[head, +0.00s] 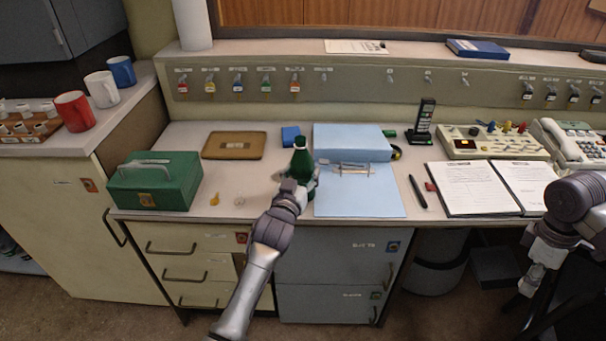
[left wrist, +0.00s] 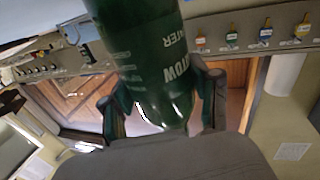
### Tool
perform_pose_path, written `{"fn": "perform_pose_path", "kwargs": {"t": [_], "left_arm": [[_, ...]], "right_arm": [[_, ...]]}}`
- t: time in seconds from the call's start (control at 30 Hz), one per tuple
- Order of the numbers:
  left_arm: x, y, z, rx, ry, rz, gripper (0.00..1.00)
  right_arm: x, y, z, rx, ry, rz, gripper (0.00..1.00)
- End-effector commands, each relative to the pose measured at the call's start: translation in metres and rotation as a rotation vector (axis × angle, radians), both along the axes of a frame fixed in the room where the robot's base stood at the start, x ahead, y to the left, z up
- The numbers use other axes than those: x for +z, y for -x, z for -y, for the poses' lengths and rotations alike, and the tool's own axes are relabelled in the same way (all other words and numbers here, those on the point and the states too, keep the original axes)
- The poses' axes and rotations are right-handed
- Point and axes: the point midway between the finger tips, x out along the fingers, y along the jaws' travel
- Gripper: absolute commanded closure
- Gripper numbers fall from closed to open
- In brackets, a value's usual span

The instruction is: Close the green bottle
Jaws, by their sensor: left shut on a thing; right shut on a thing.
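The green bottle (head: 301,161) is upright over the desk's front middle, with its dark top pointing up. My left gripper (head: 299,186) is shut around its lower part and hides its base, so I cannot tell if it touches the desk. The left wrist view shows the bottle (left wrist: 155,70), with pale lettering, between the two fingers of my left gripper (left wrist: 162,112). My right gripper (head: 527,284) is low at the right, in front of the desk and far from the bottle. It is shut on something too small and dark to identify.
A green metal box (head: 154,182), a yellow tag (head: 215,199) and a small pale item (head: 239,200) lie left of the bottle. An open binder (head: 474,190) and a telephone (head: 572,146) are further right.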

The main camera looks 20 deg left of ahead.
Motion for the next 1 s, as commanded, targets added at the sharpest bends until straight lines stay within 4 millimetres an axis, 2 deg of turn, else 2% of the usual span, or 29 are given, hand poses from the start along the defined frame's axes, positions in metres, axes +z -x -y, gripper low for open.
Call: {"fn": "perform_pose_path", "kwargs": {"t": [0.57, 1.0], "left_arm": [[0.008, -0.002, -0.001, 0.000, 0.000, 0.002, 0.78], [0.041, -0.010, -0.006, 0.000, -0.001, 0.003, 0.78]], "right_arm": [[0.007, 0.000, 0.000, 0.000, 0.000, 0.000, 0.78], [0.037, 0.000, 0.000, 0.000, 0.000, 0.000, 0.78]]}}
